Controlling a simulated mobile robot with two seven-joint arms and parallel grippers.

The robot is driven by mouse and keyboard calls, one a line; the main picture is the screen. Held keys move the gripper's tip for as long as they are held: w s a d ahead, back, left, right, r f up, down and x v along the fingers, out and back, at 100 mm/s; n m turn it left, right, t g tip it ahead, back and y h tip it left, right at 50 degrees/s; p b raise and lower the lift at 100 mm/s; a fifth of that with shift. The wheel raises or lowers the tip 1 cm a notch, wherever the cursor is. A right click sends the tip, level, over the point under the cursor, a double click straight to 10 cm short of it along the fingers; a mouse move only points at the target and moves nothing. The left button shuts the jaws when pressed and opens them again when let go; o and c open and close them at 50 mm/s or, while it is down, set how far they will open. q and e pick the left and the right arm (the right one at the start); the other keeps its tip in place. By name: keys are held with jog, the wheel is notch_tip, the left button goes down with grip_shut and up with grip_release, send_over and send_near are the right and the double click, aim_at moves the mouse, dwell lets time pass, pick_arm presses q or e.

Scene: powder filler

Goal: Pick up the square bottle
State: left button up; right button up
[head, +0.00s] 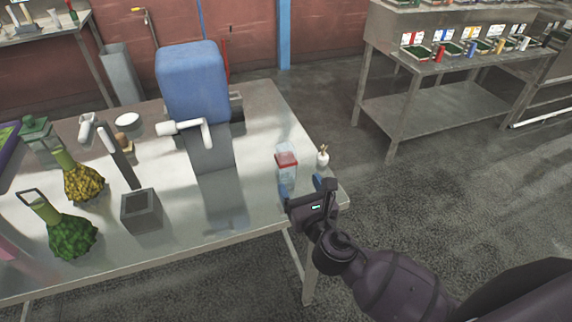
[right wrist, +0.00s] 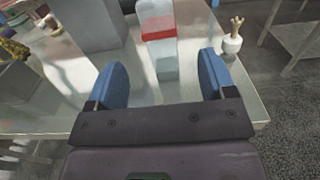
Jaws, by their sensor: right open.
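The square bottle (head: 286,167) is clear with a red band and stands upright near the right end of the metal table (head: 180,258). My right gripper (head: 307,186) is open at the table's near right corner, just in front of the bottle. In the right wrist view the bottle (right wrist: 158,42) stands beyond the two blue fingertips (right wrist: 160,80), roughly centred between them and apart from them. Nothing is between the fingers. My left gripper is not in view.
A small white vase (head: 322,158) stands right of the bottle, close to the right finger's side. A powder filler with a blue hopper (head: 193,85) stands to the left. A grey square container (head: 141,210) and green and yellow flasks (head: 70,232) stand farther left.

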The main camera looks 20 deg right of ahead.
aim_at(288, 167)
jog(key=w, duration=0.4)
jog(key=shift+w+a, duration=0.1)
jog(key=shift+w, duration=0.1)
jog(key=shift+w+a+f, duration=0.1)
jog(key=shift+w+f, duration=0.1)
jog(key=shift+w, duration=1.15)
jog(key=shift+w+a+f, duration=0.1)
jog(key=shift+w+f, duration=0.1)
jog(key=shift+w, duration=1.15)
jog(key=c, duration=1)
jog(key=shift+r, duration=0.1)
